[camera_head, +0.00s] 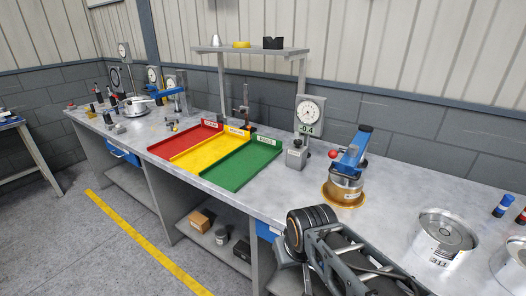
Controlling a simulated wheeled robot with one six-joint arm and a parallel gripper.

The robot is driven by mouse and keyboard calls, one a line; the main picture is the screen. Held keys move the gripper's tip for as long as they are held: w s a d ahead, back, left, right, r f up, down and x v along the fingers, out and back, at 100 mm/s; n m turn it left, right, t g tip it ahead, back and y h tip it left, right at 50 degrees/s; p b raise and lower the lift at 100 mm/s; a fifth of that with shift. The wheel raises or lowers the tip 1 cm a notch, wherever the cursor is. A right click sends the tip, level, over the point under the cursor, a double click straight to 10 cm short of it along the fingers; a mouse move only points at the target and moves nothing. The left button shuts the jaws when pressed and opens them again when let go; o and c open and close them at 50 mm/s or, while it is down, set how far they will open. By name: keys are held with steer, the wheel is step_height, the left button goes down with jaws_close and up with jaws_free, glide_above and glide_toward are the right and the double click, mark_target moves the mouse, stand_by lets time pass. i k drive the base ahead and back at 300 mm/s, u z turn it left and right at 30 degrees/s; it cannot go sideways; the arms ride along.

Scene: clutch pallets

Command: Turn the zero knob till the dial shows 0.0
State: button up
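A dial gauge (310,112) with a white round face stands on a grey stand on the workbench, right of the green tray. The green readout (306,130) below its face appears to show -0.4. A grey block (297,155) with a small dark top stands at the stand's foot. I cannot make out for certain which part is the zero knob. My arm, dark and grey, shows at the bottom right of centre, in front of the bench edge and well short of the gauge. Its fingertips are not clearly seen, so I cannot tell open from shut.
Red, yellow and green trays (237,182) lie left of the gauge. A blue press with a red ball (351,158) stands close at its right, over a brass-coloured round part (344,193). Silver round parts (443,236) lie at the right.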

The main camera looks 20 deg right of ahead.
mark_target(297, 142)
steer(key=u, duration=0.55)
steer(key=k, duration=0.85)
steer(key=u, duration=0.85)
steer(key=i, duration=1.35)
steer(key=z, duration=0.75)
steer(key=i, duration=0.85)
steer(key=z, duration=0.95)
